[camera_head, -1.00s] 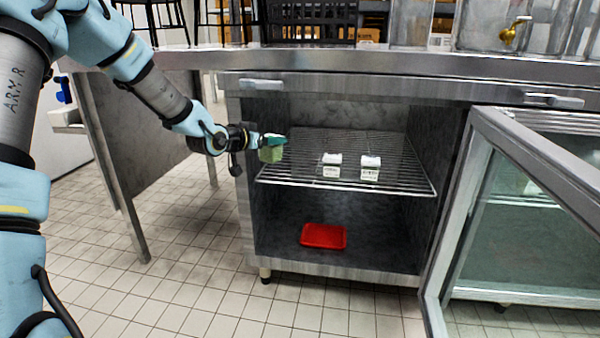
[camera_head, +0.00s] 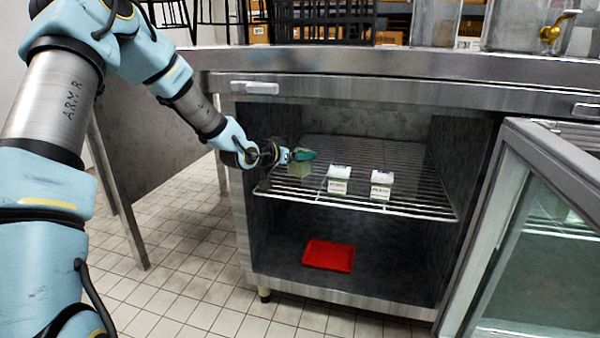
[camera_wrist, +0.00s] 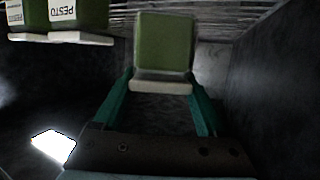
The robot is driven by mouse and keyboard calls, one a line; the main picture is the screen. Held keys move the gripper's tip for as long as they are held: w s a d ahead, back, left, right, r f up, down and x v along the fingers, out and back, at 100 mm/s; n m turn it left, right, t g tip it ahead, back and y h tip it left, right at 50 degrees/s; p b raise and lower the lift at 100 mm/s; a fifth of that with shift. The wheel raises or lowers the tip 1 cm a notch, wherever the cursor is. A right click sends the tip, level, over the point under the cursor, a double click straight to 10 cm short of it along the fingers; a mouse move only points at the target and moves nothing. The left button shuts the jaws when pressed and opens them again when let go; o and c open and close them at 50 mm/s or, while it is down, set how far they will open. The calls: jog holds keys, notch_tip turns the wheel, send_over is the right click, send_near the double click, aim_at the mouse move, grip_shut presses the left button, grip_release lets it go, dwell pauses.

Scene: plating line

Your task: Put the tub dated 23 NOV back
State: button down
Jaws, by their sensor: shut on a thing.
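My gripper (camera_head: 302,155) is shut on a green tub (camera_head: 299,168), at the left side of the open cabinet by the wire shelf (camera_head: 425,198). In the wrist view the held tub (camera_wrist: 164,42) has green sides and a pale lid, between the two teal fingers. No date can be read on it. Two more tubs, a left one (camera_head: 339,181) and a right one (camera_head: 381,184), stand on the shelf to the right of my gripper. Their labels read PESTO; their dates are too small to read. I cannot tell whether the held tub touches the shelf.
A red tray (camera_head: 329,255) lies on the cabinet floor below the shelf. The glass door (camera_head: 540,230) stands open at the right. The cabinet's left wall (camera_head: 240,215) is close to my gripper. The shelf's right part is clear.

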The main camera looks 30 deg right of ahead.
aim_at(294, 166)
jog(key=shift+f+b, duration=0.5)
jog(key=shift+f, duration=1.55)
jog(key=shift+f, duration=0.1)
grip_release()
